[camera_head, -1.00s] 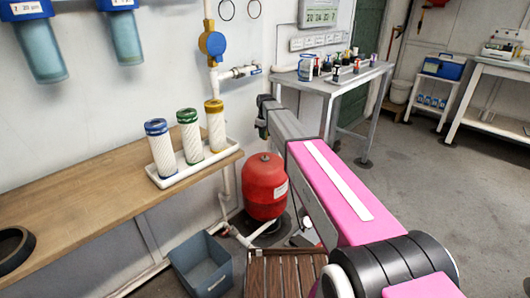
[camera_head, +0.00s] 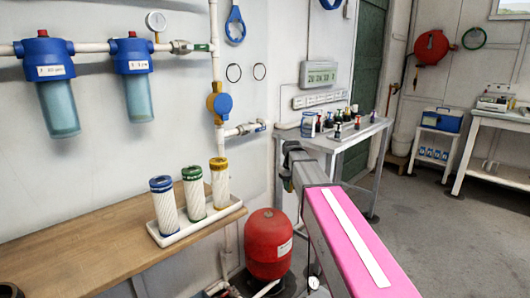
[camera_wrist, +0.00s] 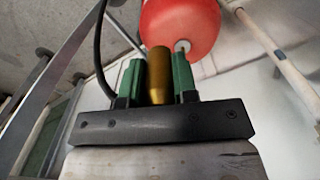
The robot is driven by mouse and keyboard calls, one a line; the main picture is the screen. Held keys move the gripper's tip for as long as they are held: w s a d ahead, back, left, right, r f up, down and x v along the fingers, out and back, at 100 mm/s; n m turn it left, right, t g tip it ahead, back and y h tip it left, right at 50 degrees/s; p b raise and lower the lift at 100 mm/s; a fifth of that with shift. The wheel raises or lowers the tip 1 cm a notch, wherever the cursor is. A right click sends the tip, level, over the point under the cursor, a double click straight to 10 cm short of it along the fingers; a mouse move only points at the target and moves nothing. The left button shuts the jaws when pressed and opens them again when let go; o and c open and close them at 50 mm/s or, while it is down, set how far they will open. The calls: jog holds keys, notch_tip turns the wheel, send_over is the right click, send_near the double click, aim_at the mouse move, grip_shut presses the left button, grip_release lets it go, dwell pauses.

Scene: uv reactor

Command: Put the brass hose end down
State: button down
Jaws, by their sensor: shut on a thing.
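The brass hose end (camera_wrist: 159,76) is a dull gold cylinder in the wrist view. My gripper (camera_wrist: 159,75) is shut on it, with one green finger on each side. The hose end sticks out past the fingers toward the red tank behind it. In the head view my arm reaches toward the small grey table, and the hose end and fingers are hidden. A black hose or cable (camera_wrist: 98,50) curves beside the gripper in the wrist view; I cannot tell whether it joins the brass piece.
A red tank (camera_head: 268,240) stands on the floor left of my arm. A wooden bench (camera_head: 80,248) carries a white tray (camera_head: 203,227) with three filter cartridges. The grey table (camera_head: 352,133) holds several bottles. Pipes run along the wall. Floor at right is clear.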

jog(key=s+d+r+m, duration=0.2)
jog(key=s+d+r, duration=0.1)
jog(key=s, duration=0.4)
jog(key=s+d+r+m, duration=0.2)
jog(key=s+d+r, duration=0.1)
jog(key=s, duration=0.4)
jog(key=shift+s+d+m, duration=0.3)
jog(key=shift+d+m, duration=0.1)
jog(key=shift+d, duration=0.45)
